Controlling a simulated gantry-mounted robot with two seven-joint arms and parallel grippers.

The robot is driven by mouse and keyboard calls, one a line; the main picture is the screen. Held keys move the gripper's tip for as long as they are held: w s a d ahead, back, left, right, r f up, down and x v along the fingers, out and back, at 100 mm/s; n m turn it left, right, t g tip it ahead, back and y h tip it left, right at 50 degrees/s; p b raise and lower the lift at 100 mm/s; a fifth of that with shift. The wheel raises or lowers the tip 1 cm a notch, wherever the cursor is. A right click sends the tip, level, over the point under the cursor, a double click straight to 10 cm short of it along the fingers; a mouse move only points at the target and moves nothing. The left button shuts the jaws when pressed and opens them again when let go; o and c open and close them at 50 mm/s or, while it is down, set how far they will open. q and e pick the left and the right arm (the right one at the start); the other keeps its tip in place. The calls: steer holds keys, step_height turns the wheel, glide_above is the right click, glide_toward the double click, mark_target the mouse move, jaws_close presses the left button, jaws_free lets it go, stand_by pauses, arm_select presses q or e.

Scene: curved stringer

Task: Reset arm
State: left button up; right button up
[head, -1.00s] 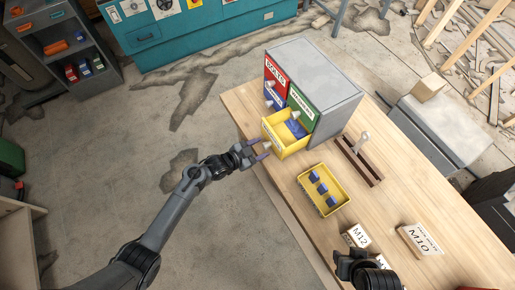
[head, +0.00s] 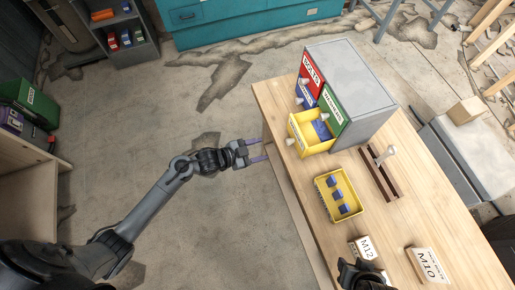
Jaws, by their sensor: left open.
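My left gripper (head: 258,151) is open and empty, with its purple fingertips over the floor just left of the wooden table (head: 292,180). It is apart from the grey drawer cabinet (head: 366,88), whose yellow drawer (head: 314,146) is pulled out with something blue inside. Part of my right arm (head: 362,274) shows at the bottom edge, near the M12 box; its fingertips cannot be made out.
A yellow tray (head: 338,210) with several blue pieces lies on the table. A brown stand (head: 381,176), an M12 box (head: 363,248) and an M10 box (head: 428,266) are also there. Open floor lies left of the table.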

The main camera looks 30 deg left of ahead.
stand_by(0.4)
arm_select(q)
steer(key=s+d+f+n+y, duration=0.15)
steer(key=s+d, duration=0.25)
steer(key=s, duration=0.6)
steer(key=s+a+r+n+g+y, duration=0.3)
steer(key=s+a+r+n+g, duration=0.1)
steer(key=s, duration=0.3)
steer(key=s+a+r+n+g+y, duration=0.3)
steer(key=s+a+r+n+y, duration=0.1)
steer(key=s+r, duration=0.15)
step_height(320, 180, up, 18)
steer(key=p, duration=1.9)
steer(key=shift+a, duration=0.15)
steer(key=shift+s+m, duration=0.1)
steer(key=shift+m, duration=0.15)
